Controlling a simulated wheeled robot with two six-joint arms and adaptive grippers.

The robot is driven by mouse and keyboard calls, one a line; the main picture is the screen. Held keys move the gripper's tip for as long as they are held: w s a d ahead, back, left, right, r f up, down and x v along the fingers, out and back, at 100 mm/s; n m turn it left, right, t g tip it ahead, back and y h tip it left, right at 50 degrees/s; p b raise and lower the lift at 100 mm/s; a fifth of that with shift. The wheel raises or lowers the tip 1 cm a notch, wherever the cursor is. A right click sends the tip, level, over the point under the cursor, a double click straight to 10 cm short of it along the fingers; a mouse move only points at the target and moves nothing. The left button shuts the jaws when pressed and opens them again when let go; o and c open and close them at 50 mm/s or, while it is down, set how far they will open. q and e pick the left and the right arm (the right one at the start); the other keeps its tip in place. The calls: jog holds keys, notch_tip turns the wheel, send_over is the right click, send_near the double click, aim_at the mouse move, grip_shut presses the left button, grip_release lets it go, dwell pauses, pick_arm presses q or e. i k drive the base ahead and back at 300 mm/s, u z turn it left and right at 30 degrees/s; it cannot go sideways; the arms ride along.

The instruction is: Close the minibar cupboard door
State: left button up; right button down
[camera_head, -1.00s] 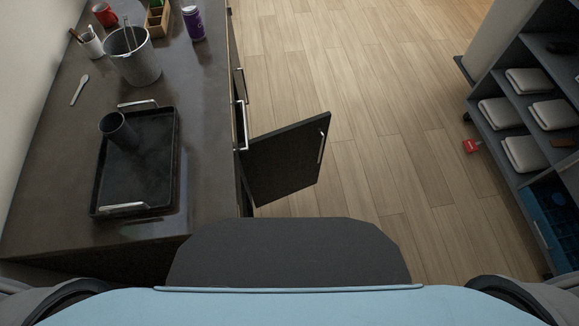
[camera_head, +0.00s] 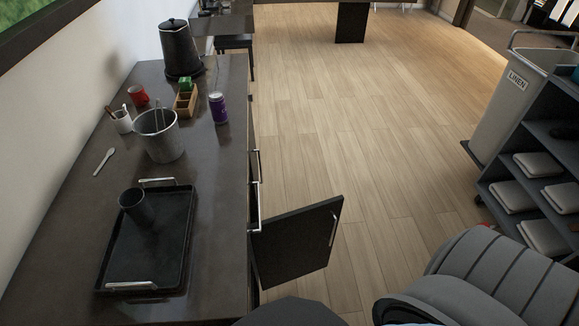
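The minibar cupboard door (camera_head: 297,243) is a dark panel that stands open, swung out from the front of the vanity counter (camera_head: 222,150) over the floor. Its silver bar handle (camera_head: 333,230) is near its outer edge. The inside of the cupboard is hidden below the counter top. A grey, ribbed part of my own arm shows at the lower right, apart from the door. Neither of my grippers is in view.
A black tray (camera_head: 103,272) with a dark cup (camera_head: 134,206), an ice bucket (camera_head: 163,141), a purple can (camera_head: 218,107) and a kettle (camera_head: 180,50) stand on the counter. A shelf cart with folded towels (camera_head: 513,196) and a linen bin (camera_head: 516,92) is at the right. The wooden floor between is clear.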

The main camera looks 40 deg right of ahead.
aim_at(292, 245)
jog(key=u, duration=0.85)
jog(key=k, duration=0.45)
jog(key=z, duration=1.25)
jog(key=i, duration=0.45)
jog(key=u, duration=0.05)
